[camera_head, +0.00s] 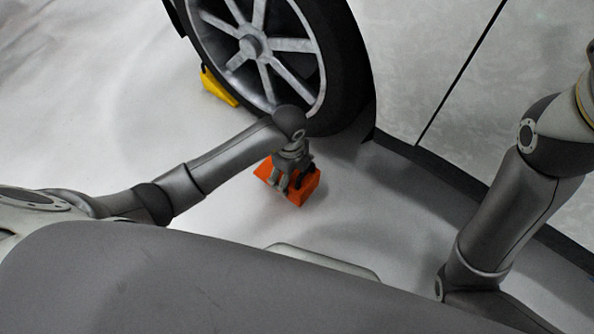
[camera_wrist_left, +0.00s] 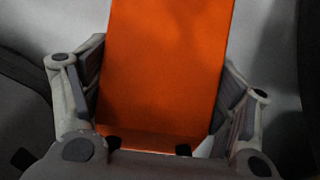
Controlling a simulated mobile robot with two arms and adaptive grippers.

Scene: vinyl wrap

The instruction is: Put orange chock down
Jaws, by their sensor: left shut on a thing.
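The orange chock (camera_head: 296,195) shows in the head view just below the car's tyre, low over or on the pale floor; I cannot tell whether it touches the floor. My left gripper (camera_head: 284,184) reaches down onto it from above and is shut on it. In the left wrist view the orange chock (camera_wrist_left: 165,75) fills the middle, between the two fingers of the left gripper (camera_wrist_left: 165,110). The chock's underside is hidden. My right arm shows at the right of the head view, but its gripper is out of view.
A car wheel (camera_head: 262,45) with a dark tyre stands at the top middle. A yellow chock (camera_head: 218,88) sits against its left side. The car's grey body panel (camera_head: 430,60) and dark lower edge run along the right. The floor (camera_head: 90,100) at left is clear.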

